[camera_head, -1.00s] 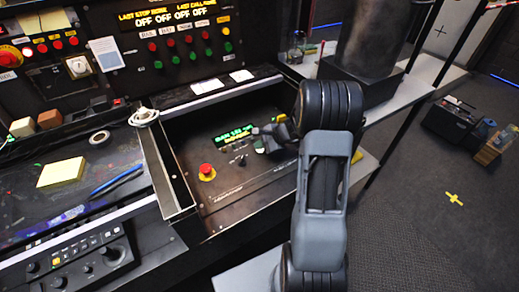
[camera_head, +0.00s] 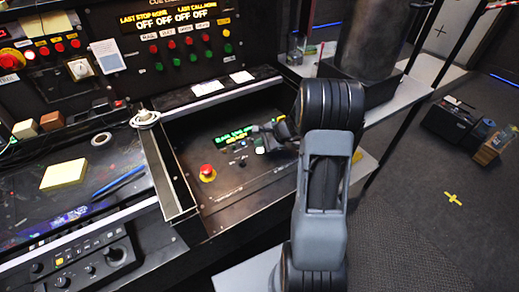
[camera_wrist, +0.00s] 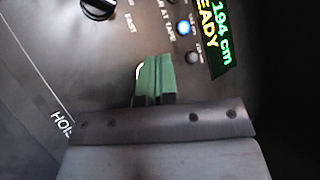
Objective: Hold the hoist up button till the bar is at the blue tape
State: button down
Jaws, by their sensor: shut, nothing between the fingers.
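The hoist panel (camera_head: 235,190) is a dark sloped board in the recess. Its display (camera_wrist: 217,35) reads 194 cm and READY, and shows green and yellow in the head view (camera_head: 233,137). A round lamp (camera_wrist: 183,28) beside the words "AT TAPE" glows blue-white. My gripper (camera_wrist: 155,78) is shut and empty, with green-looking fingertips over the panel. A pale button (camera_head: 260,150) shows by the fingertips in the head view; in the wrist view only a thin pale rim (camera_wrist: 138,71) shows beside them. I cannot tell whether they touch it. The bar and blue tape are not identifiable.
A black knob (camera_wrist: 98,8) lies near the word FAST. The recess's raised left wall (camera_head: 165,175) borders the panel. A desk with yellow notes (camera_head: 64,174) lies left.

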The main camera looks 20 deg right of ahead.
aim_at(260, 151)
jog(key=shift+r, duration=0.15)
jog(key=shift+r+p, duration=1.8)
jog(key=shift+r, duration=0.6)
jog(key=c, duration=1.8)
grip_release()
